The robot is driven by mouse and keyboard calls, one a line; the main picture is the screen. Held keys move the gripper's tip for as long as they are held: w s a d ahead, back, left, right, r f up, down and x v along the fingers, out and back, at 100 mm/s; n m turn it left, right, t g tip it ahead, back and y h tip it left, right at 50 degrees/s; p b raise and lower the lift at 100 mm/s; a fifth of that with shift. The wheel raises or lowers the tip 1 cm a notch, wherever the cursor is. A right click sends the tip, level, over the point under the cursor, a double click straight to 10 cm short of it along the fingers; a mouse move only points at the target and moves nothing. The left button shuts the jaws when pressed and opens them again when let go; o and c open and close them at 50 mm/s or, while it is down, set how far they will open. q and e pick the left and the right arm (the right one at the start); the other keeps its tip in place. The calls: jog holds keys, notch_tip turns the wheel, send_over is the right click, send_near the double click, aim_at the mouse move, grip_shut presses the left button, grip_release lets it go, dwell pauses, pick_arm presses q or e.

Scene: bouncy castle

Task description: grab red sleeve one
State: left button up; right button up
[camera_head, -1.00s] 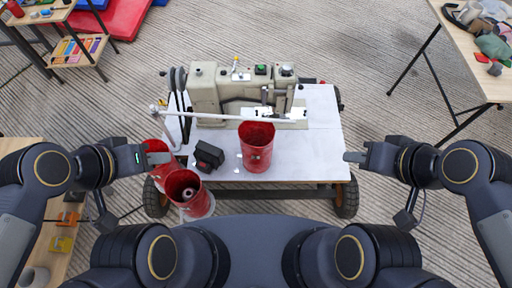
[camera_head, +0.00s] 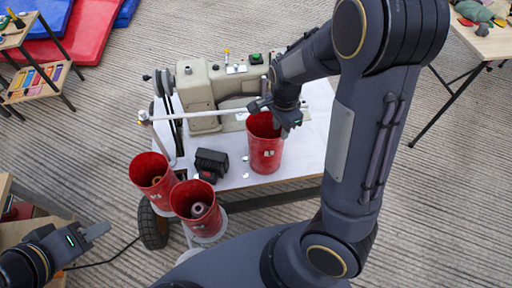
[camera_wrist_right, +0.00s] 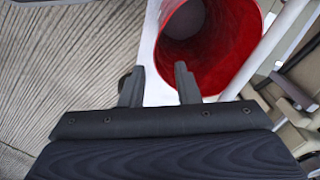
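A red sleeve (camera_head: 265,150), an open-topped red cylinder, stands upright on the white table in front of the sewing machine. Two more red sleeves, (camera_head: 152,175) and (camera_head: 199,205), stand at the table's left front; the nearer one has a spool-like thing inside. My right gripper (camera_head: 279,116) is over the rim of the sleeve on the table and hides part of it. In the right wrist view its fingers (camera_wrist_right: 157,80) are apart with nothing held, and the sleeve (camera_wrist_right: 208,45) opens just beyond the right finger. My left gripper (camera_head: 97,233) is low at the left, away from the sleeves.
A beige sewing machine (camera_head: 200,95) stands behind the sleeve. A pale bar (camera_head: 195,116) runs across just behind the sleeve's rim. A black block (camera_head: 211,163) sits left of it. The white table (camera_head: 240,180) is clear at its front.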

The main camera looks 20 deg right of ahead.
aim_at(279, 136)
jog(key=f, duration=0.2)
jog(key=f+b, duration=0.1)
jog(key=f, duration=0.1)
jog(key=f+b, duration=0.1)
jog(key=f, duration=0.2)
jog(key=shift+a, duration=0.25)
jog(key=shift+r, duration=0.1)
grip_shut()
